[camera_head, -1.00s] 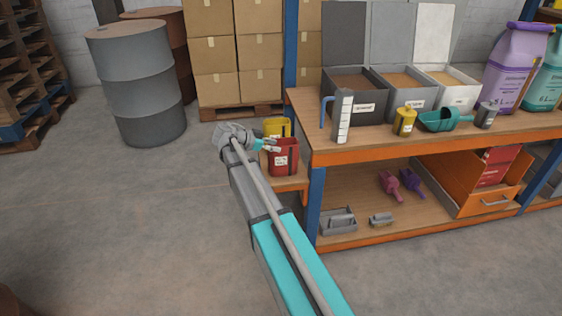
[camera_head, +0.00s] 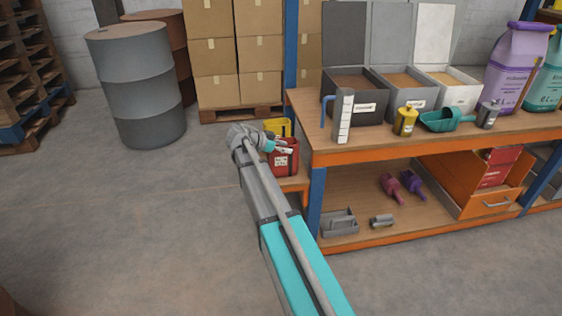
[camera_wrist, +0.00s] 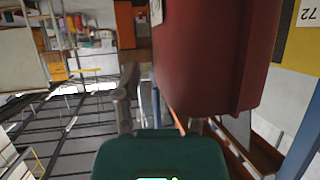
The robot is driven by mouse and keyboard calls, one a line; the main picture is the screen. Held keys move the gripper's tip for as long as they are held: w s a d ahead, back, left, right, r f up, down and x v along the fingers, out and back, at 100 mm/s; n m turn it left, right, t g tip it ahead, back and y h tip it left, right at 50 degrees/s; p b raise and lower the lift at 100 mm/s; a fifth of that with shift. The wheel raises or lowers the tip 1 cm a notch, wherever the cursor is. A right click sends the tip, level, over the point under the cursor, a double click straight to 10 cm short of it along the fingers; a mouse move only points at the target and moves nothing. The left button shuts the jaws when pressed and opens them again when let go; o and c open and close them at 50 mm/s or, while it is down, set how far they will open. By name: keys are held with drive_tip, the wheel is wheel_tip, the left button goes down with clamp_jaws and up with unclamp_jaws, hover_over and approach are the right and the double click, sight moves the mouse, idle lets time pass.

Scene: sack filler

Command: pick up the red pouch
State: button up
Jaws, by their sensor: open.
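The red pouch (camera_head: 284,163) has a white label and stands upright on a small wooden stand at the left end of the workbench. In the wrist view the red pouch (camera_wrist: 215,55) is large and close, filling the upper middle and right. My gripper (camera_head: 281,147) is open at the pouch's upper part, partly covering its top in the head view. In the wrist view one grey finger shows left of the pouch; the other finger is not clear. I cannot tell whether the fingers touch the pouch.
A yellow container (camera_head: 277,126) stands just behind the red pouch. The workbench (camera_head: 380,146) to the right carries a grey post with a scale (camera_head: 343,116), bins, scoops and jugs.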

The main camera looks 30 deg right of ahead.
clamp_jaws()
drive_tip(key=shift+r, duration=0.15)
idle(0.4)
wheel_tip(320, 180, up, 10)
drive_tip(key=p, duration=1)
idle(0.5)
